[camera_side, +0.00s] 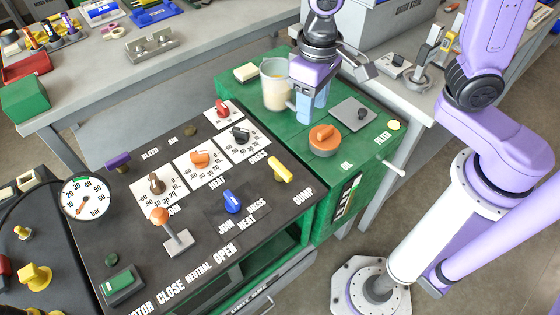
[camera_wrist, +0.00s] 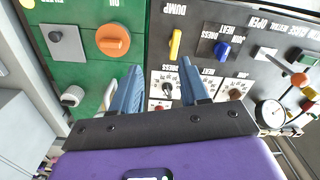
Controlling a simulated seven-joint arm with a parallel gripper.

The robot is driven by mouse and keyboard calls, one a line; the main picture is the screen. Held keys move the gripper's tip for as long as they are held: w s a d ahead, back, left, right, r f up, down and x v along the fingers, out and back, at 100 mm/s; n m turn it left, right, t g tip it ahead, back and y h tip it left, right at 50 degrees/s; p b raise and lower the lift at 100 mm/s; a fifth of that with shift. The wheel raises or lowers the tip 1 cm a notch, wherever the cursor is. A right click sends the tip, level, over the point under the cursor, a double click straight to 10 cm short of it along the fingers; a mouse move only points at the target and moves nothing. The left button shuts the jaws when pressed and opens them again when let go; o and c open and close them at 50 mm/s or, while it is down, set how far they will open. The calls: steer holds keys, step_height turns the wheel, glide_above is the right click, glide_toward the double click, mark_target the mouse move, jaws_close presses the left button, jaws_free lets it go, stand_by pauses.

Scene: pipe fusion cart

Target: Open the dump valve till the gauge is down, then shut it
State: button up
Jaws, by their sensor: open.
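The dump valve is a yellow lever (camera_side: 281,170) beside the DUMP lettering on the dark panel (camera_side: 130,190), slanting down to the right. It also shows in the wrist view (camera_wrist: 175,44), beyond my fingertips and clear of them. The pressure gauge (camera_side: 86,198) is a round white dial at the panel's left edge. Its orange needle points to the lower left; the exact reading is too small to tell. The gauge also shows in the wrist view (camera_wrist: 272,112). My gripper (camera_side: 305,106) is open and empty above the green cart top, behind and right of the lever.
A clear cup (camera_side: 276,88) with pale contents stands close left of my gripper. An orange oil cap (camera_side: 325,140) and a grey filter plate (camera_side: 352,115) lie nearby. Black, red and orange knobs and a blue lever (camera_side: 231,201) surround the yellow lever. An orange-topped joystick (camera_side: 160,216) stands up front.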

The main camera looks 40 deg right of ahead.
mark_target(280, 166)
steer(key=w+a+f+m, duration=0.2)
steer(key=w+a+m, duration=0.1)
steer(key=w+a, duration=0.1)
step_height(280, 166, down, 17)
steer(key=shift+a+f, duration=0.1)
steer(key=shift+a, duration=0.05)
stand_by(0.6)
jaws_close()
